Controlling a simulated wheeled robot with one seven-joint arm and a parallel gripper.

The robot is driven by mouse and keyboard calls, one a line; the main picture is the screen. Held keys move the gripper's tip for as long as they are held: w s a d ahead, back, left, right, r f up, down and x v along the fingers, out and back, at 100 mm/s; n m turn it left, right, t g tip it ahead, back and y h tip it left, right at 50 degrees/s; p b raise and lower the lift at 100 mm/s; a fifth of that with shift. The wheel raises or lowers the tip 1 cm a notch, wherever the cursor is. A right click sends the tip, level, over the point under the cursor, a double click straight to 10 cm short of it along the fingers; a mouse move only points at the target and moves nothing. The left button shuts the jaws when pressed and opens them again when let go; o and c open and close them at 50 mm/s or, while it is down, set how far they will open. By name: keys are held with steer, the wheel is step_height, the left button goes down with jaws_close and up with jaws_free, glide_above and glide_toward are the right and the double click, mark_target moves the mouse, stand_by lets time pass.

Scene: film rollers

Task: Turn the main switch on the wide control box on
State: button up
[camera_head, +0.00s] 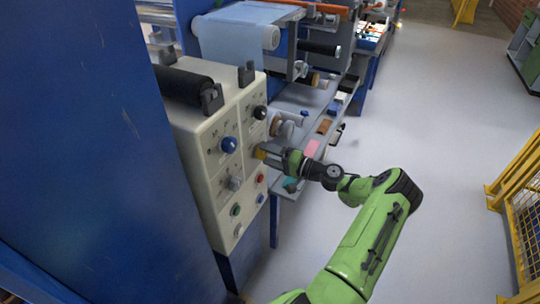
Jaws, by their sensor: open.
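The wide control box (216,213) is a beige cabinet left of centre, its panel facing right and toward me. The panel carries a large blue knob (229,145), a black knob (260,112), a grey switch (234,183), a red button (260,178) and a green button (235,210). I cannot tell from the labels which is the main switch. My gripper (266,152) reaches in from the right, close to the panel's right part, at a yellow piece (260,154). The jaws are open; whether they touch the yellow piece is unclear. The gripper partly hides the panel there.
A black roller (184,85) lies on top of the box. A blue machine wall (75,150) stands close on the left. Behind the box are film rollers and a grey shelf with small items. A yellow fence (520,190) stands at right; the floor between is clear.

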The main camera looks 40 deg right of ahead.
steer(key=p+v, duration=0.1)
steer(key=v, duration=1.4)
steer(key=shift+s, duration=0.4)
steer(key=shift+d, duration=0.1)
